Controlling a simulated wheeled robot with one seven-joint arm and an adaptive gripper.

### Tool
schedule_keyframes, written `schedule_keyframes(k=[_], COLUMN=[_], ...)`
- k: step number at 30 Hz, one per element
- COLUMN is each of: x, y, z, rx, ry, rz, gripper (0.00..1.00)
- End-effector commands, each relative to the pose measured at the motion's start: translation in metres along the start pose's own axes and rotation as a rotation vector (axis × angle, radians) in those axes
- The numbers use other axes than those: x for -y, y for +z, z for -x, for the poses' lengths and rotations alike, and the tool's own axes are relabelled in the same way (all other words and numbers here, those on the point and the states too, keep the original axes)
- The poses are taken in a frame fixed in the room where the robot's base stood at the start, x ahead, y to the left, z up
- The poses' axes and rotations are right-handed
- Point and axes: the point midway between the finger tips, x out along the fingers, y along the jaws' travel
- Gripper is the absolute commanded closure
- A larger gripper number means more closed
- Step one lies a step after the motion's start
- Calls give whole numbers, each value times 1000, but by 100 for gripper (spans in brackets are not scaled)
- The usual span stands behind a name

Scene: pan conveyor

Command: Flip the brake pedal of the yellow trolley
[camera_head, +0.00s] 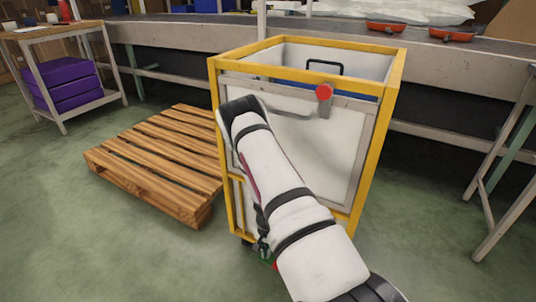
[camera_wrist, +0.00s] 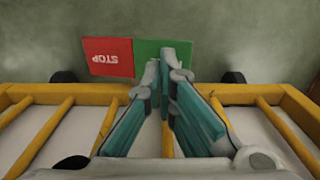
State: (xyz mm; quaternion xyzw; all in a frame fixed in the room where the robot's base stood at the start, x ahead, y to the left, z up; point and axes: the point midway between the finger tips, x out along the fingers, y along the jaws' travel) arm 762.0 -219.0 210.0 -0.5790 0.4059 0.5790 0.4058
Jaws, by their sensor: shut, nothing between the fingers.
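The yellow trolley (camera_head: 381,137) stands in the middle of the head view, with white side panels. Its brake pedal shows in the wrist view as a red STOP plate (camera_wrist: 108,57) at left and a green plate (camera_wrist: 185,49) at right. My gripper (camera_wrist: 160,60) is shut and empty, with its fingertips over the left part of the green plate. I cannot tell whether they touch it. In the head view my arm reaches down along the trolley's front, and hides much of the low gripper and pedal. Only small bits of green and red show there.
A wooden pallet (camera_head: 160,160) lies on the floor left of the trolley. A table (camera_head: 58,32) with purple crates (camera_head: 68,88) stands farther left. A conveyor (camera_head: 440,55) with red pans (camera_head: 452,35) runs behind. Yellow frame bars (camera_wrist: 40,92) flank my fingers. Floor at front left is clear.

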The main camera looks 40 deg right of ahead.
Motion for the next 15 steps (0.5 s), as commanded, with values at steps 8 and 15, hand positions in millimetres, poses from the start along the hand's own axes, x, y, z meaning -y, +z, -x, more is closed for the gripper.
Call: schedule_keyframes(k=[8, 15], x=[0, 0], y=[0, 0], z=[-4, -7], rx=[0, 0], ry=[0, 0], rz=[0, 0], gripper=[100, 100])
